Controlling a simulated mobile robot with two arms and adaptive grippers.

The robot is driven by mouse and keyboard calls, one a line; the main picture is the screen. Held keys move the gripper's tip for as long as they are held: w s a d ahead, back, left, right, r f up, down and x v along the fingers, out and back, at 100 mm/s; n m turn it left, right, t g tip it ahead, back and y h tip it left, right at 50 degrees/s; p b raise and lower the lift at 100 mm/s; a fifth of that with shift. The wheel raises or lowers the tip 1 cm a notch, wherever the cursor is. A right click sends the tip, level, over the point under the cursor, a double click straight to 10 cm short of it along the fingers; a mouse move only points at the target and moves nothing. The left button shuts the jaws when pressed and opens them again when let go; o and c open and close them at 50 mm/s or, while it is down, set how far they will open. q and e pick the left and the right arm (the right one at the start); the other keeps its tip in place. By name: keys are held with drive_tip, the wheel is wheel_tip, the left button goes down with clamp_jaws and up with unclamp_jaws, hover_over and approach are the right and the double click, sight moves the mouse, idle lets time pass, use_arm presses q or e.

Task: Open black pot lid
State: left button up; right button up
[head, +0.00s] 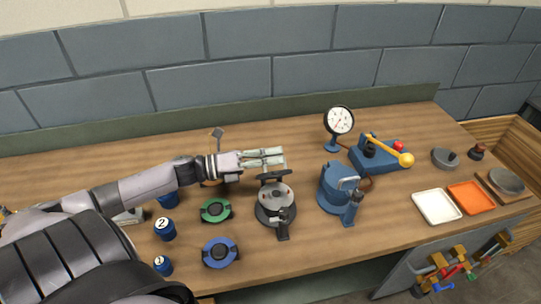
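A round pot (270,211) with dark sides and a grey top stands near the middle of the table. A black bar handle (274,175) shows at its back edge, and a dark handle (282,228) sticks out at its front. Whether the lid is raised cannot be told at this size. My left gripper (277,158) reaches in from the left, just behind the pot's black bar. Its pale fingers point right, with a gap between them and nothing seen in it. It appears apart from the bar. My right gripper is not in view.
Green (215,210) and blue (220,252) round pieces lie left. White (436,206) and orange (471,197) trays lie right.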

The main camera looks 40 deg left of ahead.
use_arm(q)
drive_tip(key=shift+s, duration=0.1)
drive_tip(key=v, duration=1.2)
drive_tip(key=shift+c, duration=0.6)
